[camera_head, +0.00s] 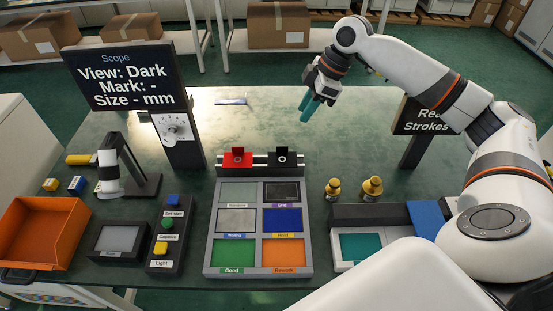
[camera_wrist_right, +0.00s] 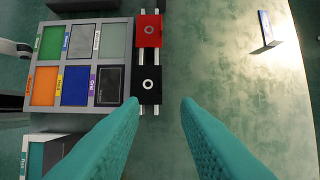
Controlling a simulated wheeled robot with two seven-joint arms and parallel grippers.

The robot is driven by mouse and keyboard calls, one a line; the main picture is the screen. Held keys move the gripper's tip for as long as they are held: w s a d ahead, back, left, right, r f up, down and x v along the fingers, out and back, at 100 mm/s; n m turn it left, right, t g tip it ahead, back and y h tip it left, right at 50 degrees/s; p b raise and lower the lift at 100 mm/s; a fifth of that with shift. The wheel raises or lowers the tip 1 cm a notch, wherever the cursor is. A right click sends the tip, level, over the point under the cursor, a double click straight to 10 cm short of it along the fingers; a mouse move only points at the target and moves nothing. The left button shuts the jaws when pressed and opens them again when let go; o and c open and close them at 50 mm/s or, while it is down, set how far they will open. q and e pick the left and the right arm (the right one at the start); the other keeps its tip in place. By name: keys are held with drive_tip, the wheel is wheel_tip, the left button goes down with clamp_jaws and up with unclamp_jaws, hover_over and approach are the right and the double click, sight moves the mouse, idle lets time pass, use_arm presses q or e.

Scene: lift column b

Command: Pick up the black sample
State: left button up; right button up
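The black sample (camera_head: 283,157) is a small block with a white ring mark, sitting on a rail behind the sorting tray (camera_head: 211,251). The red sample (camera_head: 237,157) sits on the same rail to its left. In the right wrist view the black sample (camera_wrist_right: 151,86) is just beyond the left fingertip, below the red sample (camera_wrist_right: 149,31). My right gripper (camera_head: 311,106) is raised over the table, behind and right of the black sample in the head view. Its teal fingers also show in the wrist view (camera_wrist_right: 160,102), apart with nothing between them. My left gripper is out of view.
The tray has several coloured, labelled compartments. Two brass weights (camera_head: 351,188) stand right of it. The scope sign (camera_head: 125,78) and the Strokes sign (camera_head: 425,120) stand up as obstacles. An orange bin (camera_head: 28,235) is at the left. The table behind the rail is mostly clear.

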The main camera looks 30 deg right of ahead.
approach(282, 157)
drive_tip(key=w+f, duration=0.1)
drive_tip(key=w, duration=0.2)
drive_tip(key=x, duration=0.5)
drive_tip(key=shift+s+a+f, duration=0.1)
drive_tip(key=shift+s, duration=0.3)
clamp_jaws()
